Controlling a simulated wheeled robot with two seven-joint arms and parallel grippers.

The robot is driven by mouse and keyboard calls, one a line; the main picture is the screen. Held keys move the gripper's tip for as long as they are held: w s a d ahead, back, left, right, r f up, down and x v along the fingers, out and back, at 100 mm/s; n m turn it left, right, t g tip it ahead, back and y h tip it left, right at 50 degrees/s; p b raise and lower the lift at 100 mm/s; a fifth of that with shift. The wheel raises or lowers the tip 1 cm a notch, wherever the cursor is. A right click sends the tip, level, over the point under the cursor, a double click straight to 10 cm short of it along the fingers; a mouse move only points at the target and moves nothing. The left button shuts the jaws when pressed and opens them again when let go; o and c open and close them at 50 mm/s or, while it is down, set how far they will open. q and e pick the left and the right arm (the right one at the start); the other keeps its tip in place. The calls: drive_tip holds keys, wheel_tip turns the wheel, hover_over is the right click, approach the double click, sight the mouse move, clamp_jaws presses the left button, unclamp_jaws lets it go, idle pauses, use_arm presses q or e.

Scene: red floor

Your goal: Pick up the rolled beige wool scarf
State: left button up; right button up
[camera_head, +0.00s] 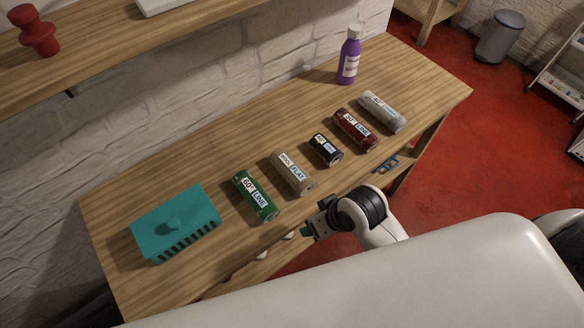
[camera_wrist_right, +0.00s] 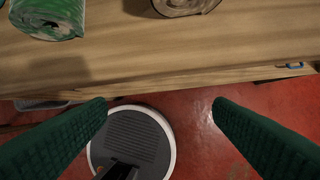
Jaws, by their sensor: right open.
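The rolled beige wool scarf (camera_head: 292,173) lies on the wooden table, with a label reading "WOOL" and "FLAT". It sits between a green roll (camera_head: 256,196) and a small black roll (camera_head: 325,150). In the right wrist view, only the near end of the beige scarf (camera_wrist_right: 185,5) shows, at the top edge. My right gripper (camera_head: 308,230) is at the table's front edge, in front of the scarf and apart from it. In the right wrist view, its green fingers (camera_wrist_right: 160,103) are spread with nothing between them. My left gripper is not in view.
A dark red roll (camera_head: 356,129) and a grey roll (camera_head: 382,112) lie farther right. A purple bottle (camera_head: 349,58) stands at the back. A teal box (camera_head: 176,224) stands at the left end. A shelf (camera_head: 130,42) runs along the wall. The tabletop behind the rolls is clear.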

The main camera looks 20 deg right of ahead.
sight(290, 164)
drive_tip(key=w+a+r+n, duration=0.1)
drive_tip(key=w+a+r, duration=0.1)
drive_tip(key=w+a+r+g, duration=0.1)
drive_tip(key=w+a+r, duration=0.1)
drive_tip(key=w+a, duration=0.1)
drive_tip(key=w+a+r+n+y, duration=0.1)
drive_tip(key=w+a+r, duration=0.1)
drive_tip(key=w+r, duration=0.1)
drive_tip(key=shift+a+n+g, duration=0.25)
drive_tip(key=shift+n+g, duration=0.05)
drive_tip(key=w+d+r+h, duration=0.1)
drive_tip(key=w, duration=0.1)
drive_tip(key=w+d+r+g, duration=0.1)
drive_tip(key=w+d+r, duration=0.1)
drive_tip(key=w+d+r+m+h, duration=0.1)
drive_tip(key=w, duration=0.2)
drive_tip(key=shift+d+r+g+h, duration=0.3)
drive_tip(key=shift+r, duration=0.1)
drive_tip(key=f, duration=0.5)
drive_tip(key=shift+w+d+f, duration=0.2)
drive_tip(key=shift+w+d, duration=0.05)
drive_tip(key=shift+d, duration=0.05)
drive_tip(key=shift+a+f+p, duration=0.15)
drive_tip(key=shift+f+p, duration=0.2)
drive_tip(key=shift+f, duration=1.15)
drive_tip(key=shift+a+f+p, duration=0.1)
drive_tip(key=shift+f+p, duration=0.2)
drive_tip(key=shift+f, duration=1.2)
drive_tip(key=c, duration=1.1)
drive_tip(key=shift+w+r, duration=0.1)
